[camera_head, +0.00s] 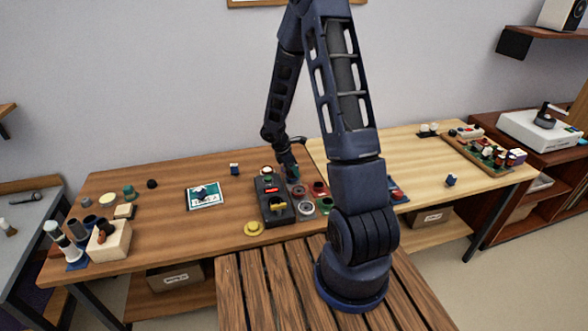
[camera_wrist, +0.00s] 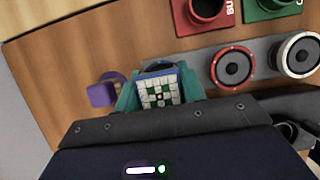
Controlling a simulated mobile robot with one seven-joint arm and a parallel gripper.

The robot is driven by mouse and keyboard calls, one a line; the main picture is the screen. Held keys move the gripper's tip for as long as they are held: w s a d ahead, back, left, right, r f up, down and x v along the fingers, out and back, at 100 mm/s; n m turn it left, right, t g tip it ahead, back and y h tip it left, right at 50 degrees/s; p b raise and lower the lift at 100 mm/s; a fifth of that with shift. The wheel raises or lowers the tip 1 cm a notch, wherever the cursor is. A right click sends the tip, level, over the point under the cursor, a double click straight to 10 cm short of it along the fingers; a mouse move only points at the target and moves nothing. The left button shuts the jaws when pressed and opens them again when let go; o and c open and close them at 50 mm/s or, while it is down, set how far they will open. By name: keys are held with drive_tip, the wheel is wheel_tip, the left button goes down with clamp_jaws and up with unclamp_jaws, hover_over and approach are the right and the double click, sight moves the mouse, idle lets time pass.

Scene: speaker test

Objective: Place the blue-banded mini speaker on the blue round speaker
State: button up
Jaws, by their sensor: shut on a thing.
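My gripper (camera_head: 291,177) is over the speaker row at the right of the black test unit (camera_head: 273,202). In the wrist view, its teal fingertips (camera_wrist: 160,92) are shut on the blue-banded mini speaker (camera_wrist: 158,92), which shows a pale gridded face and a blue edge. A dark arc with a bluish rim, apparently the blue round speaker (camera_wrist: 156,65), shows just behind the mini speaker and is mostly covered by it. I cannot tell whether the two touch. In the head view, my gripper hides both.
A red-ringed speaker (camera_wrist: 233,67) and a white-ringed speaker (camera_wrist: 298,55) line up beside it. A red bin (camera_wrist: 205,10) and a green bin (camera_wrist: 268,8) stand behind them. A purple object (camera_wrist: 104,92) lies at the left. The brown tabletop (camera_head: 165,235) has free room.

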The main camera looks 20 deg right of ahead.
drive_tip(key=shift+f, duration=0.1)
drive_tip(key=o, duration=1)
drive_tip(key=shift+o, duration=0.2)
drive_tip(key=v, duration=1.2)
drive_tip(key=s+d+r+m+t+y, duration=0.1)
drive_tip(key=s+d+r+m, duration=0.1)
drive_tip(key=s+r+m, duration=0.45)
drive_tip(key=s+d+r+m, duration=0.2)
drive_tip(key=s+d+r, duration=0.15)
drive_tip(key=r, duration=0.65)
drive_tip(key=s+r+m+t+y, duration=0.1)
drive_tip(key=s+r+m, duration=0.3)
drive_tip(key=s, duration=0.4)
drive_tip(key=s+r+m+t+y, duration=0.2)
drive_tip(key=s+r+m, duration=0.3)
drive_tip(key=s, duration=0.4)
drive_tip(key=shift+d+r+t, duration=0.25)
drive_tip(key=shift+d+t, duration=0.05)
drive_tip(key=shift+d, duration=0.1)
drive_tip(key=shift+m, duration=0.25)
